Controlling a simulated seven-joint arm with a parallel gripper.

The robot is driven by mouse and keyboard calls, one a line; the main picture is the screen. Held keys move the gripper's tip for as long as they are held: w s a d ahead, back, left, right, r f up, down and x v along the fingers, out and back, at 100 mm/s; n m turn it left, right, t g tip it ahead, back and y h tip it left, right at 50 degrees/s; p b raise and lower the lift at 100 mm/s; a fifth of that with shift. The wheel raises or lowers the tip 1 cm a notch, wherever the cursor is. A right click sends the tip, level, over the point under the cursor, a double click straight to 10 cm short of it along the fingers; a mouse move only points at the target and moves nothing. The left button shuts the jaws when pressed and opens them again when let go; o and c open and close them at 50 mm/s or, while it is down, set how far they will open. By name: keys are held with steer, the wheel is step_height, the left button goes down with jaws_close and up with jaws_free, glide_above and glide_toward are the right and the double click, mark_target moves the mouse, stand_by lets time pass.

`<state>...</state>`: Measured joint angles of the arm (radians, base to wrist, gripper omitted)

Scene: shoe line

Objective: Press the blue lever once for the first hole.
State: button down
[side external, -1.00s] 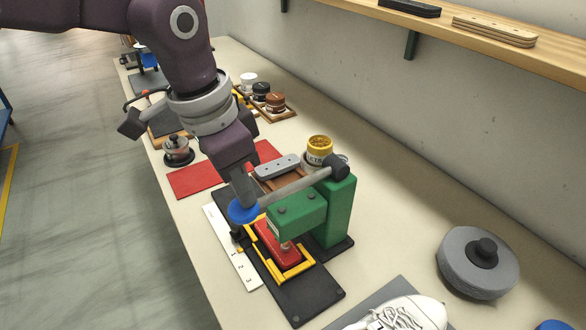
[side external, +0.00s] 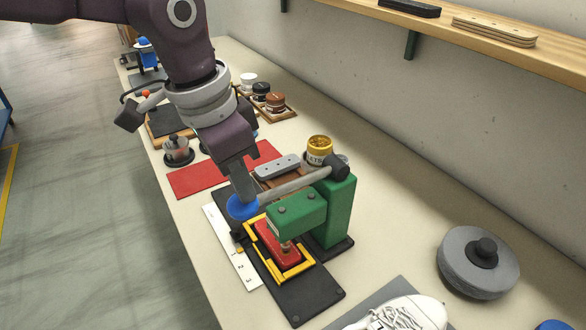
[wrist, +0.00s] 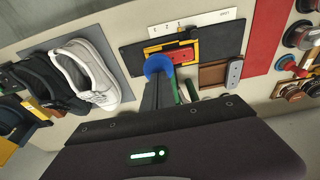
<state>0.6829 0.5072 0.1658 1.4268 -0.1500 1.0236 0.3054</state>
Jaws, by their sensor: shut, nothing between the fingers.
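The blue lever knob (side external: 243,207) sits at the end of a grey lever arm (side external: 296,185) on the green press (side external: 340,210). My gripper (side external: 243,190) is shut and its fingertips are at the top of the blue knob, seeming to touch it. In the wrist view the blue knob (wrist: 158,66) lies at the tips of my fingers (wrist: 158,88). A red piece (side external: 277,243) lies in a yellow frame (side external: 305,264) under the press head. The contact between the press tip and the red piece is too small to judge.
A white numbered strip (side external: 232,250) lies left of the press. A yellow-lidded jar (side external: 319,150) and a grey part with holes (side external: 277,166) stand behind it. A white shoe (side external: 403,314) and a grey wheel (side external: 478,262) are to the right. A red mat (side external: 200,180) is clear at the left.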

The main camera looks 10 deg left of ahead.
step_height(320, 180, up, 10)
stand_by(0.7)
stand_by(0.4)
steer(key=s+a+r+n+t, duration=0.1)
steer(key=s+a+n, duration=0.15)
steer(key=a, duration=0.35)
steer(key=s+a+r+n, duration=0.1)
steer(key=s+a, duration=0.3)
steer(key=a, duration=0.2)
steer(key=s+a+r+n+t, duration=0.1)
steer(key=s+a+r+n, duration=0.15)
steer(key=a, duration=0.35)
steer(key=s+a+f+n+t, duration=0.1)
steer(key=s+a+f, duration=0.3)
steer(key=s+f, duration=0.1)
steer(key=s+a+f+n+t+y, duration=0.1)
steer(key=s+a+f, duration=0.3)
steer(key=s, duration=0.4)
steer(key=shift+f+n+y, duration=0.3)
steer(key=shift+f+n, duration=0.15)
steer(key=shift+n, duration=0.05)
